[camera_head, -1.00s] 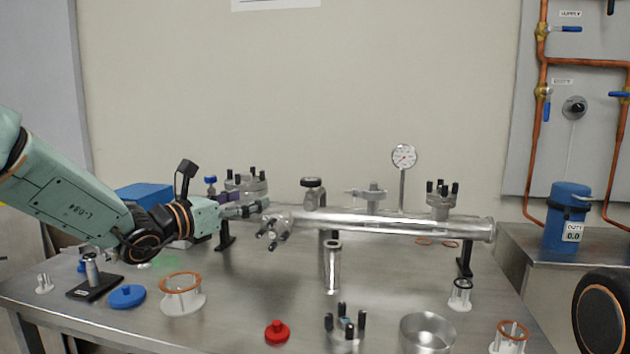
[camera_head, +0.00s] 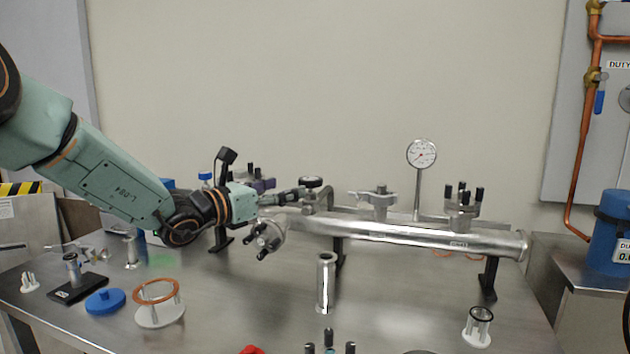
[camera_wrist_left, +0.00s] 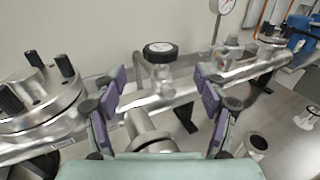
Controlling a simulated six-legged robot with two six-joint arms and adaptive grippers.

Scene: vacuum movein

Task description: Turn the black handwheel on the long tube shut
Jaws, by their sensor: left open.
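The long metal tube (camera_head: 400,234) lies horizontally on black stands above the steel table. The black handwheel (camera_head: 311,182) sits on a valve above the tube, just beyond my left gripper in the head view. In the left wrist view the handwheel (camera_wrist_left: 160,50) shows upright on its metal valve body, between and ahead of the two fingers. My left gripper (camera_head: 292,198) is open, and its purple-padded fingers (camera_wrist_left: 160,92) stand apart on either side of the valve's line of sight. I see no contact with the wheel. My right gripper is not in view.
A dial gauge (camera_head: 421,154) rises from the tube assembly, with a clamp (camera_head: 374,197) and a bolted flange (camera_head: 463,203) nearby. The front right centre is fairly clear.

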